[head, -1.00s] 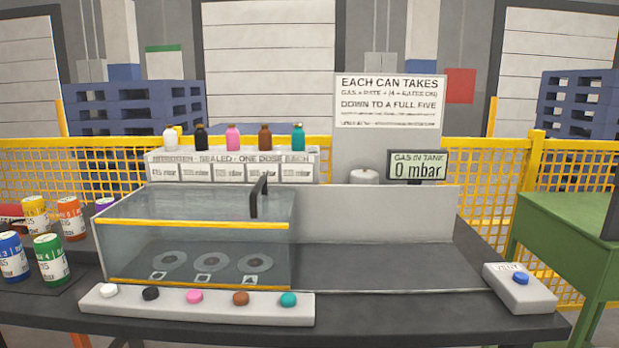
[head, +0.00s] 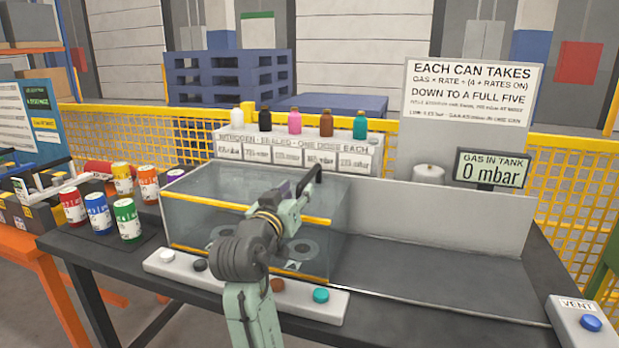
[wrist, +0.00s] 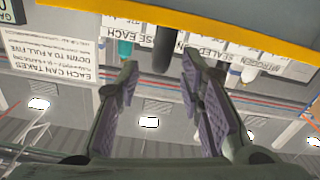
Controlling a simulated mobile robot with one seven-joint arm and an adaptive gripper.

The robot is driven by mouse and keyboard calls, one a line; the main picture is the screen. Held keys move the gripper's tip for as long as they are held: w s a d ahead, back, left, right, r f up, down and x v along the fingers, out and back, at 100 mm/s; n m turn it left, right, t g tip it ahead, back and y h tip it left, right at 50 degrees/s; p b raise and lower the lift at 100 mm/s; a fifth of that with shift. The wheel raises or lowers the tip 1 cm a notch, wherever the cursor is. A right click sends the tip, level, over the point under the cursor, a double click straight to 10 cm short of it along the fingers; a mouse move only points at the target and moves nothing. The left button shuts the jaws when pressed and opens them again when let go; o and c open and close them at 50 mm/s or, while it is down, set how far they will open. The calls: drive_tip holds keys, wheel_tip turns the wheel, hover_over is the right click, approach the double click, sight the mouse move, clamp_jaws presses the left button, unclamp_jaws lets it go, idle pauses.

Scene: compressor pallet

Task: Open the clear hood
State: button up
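The clear hood (head: 210,200) is a transparent box with yellow edge strips, lying closed over the left part of the bench. Its black handle (head: 313,178) stands at the hood's upper right. My gripper (head: 295,200) is raised in front of the hood, close to the handle. In the wrist view my gripper (wrist: 160,65) is open, its two purple-padded fingers apart. The dark handle (wrist: 163,48) shows between and beyond the fingertips, and the hood's yellow strip (wrist: 200,22) crosses the top. I cannot tell whether a finger touches the handle. My arm hides part of the hood's front.
A button strip (head: 165,262) lies before the hood, partly behind my arm. Coloured cans (head: 98,212) stand left. Several bottles (head: 295,122) stand on the nitrogen rack behind. The tank display (head: 492,168) reads 0 mbar. A vent button box (head: 585,325) is at right. The bench's right part (head: 440,280) is clear.

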sight(305, 177)
drive_tip(key=p+x, duration=0.1)
drive_tip(key=x, duration=0.5)
drive_tip(key=shift+w+d, duration=0.1)
drive_tip(key=shift+w, duration=0.3)
drive_tip(key=shift+c, duration=0.6)
clamp_jaws()
